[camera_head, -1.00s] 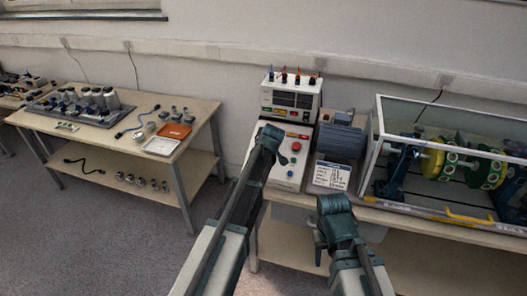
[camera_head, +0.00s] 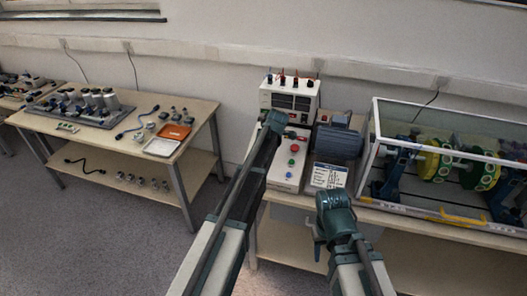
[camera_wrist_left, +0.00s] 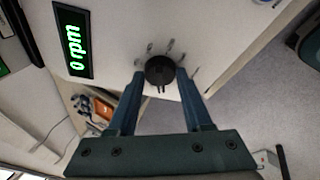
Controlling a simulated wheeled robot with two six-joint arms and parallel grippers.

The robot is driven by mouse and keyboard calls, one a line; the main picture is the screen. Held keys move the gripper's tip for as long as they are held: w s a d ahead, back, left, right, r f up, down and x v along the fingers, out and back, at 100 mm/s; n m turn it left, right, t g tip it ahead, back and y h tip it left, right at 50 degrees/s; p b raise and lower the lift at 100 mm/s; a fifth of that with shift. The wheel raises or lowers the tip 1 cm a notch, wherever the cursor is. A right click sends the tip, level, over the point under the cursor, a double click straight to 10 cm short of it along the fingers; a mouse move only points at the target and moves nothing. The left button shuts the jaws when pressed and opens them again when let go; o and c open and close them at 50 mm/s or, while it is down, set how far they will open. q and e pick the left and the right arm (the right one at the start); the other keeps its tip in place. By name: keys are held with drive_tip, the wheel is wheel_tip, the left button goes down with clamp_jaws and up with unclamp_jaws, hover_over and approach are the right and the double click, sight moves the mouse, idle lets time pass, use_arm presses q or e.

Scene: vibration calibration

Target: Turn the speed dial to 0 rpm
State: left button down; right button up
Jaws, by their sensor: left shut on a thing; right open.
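The speed dial (camera_wrist_left: 160,71) is a round black knob on the white panel of the control box. In the left wrist view it sits between the two fingers of my left gripper (camera_wrist_left: 160,76), which is shut on it. The display (camera_wrist_left: 74,40) beside it reads "0 rpm" in green. In the head view my left arm reaches the control box (camera_head: 287,172), and its wrist hides the dial there. My right gripper (camera_head: 318,248) is open and empty, low in front of the bench.
On the box are a red button (camera_head: 293,148), a green one (camera_head: 291,162) and a blue one (camera_head: 289,174). A power supply (camera_head: 290,97) stands behind.

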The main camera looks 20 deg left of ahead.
use_arm(q)
drive_tip(key=shift+w+n+g+h+p, duration=0.1)
drive_tip(key=shift+n+g+h+p, duration=0.3)
drive_tip(key=shift+n, duration=1.5)
drive_tip(key=shift+c, duration=1.6)
unclamp_jaws()
drive_tip(key=shift+r, duration=0.15)
drive_tip(key=p+v, duration=1.3)
drive_tip(key=shift+r, duration=0.35)
drive_tip(key=shift+w+d, duration=0.1)
drive_tip(key=shift+w, duration=0.05)
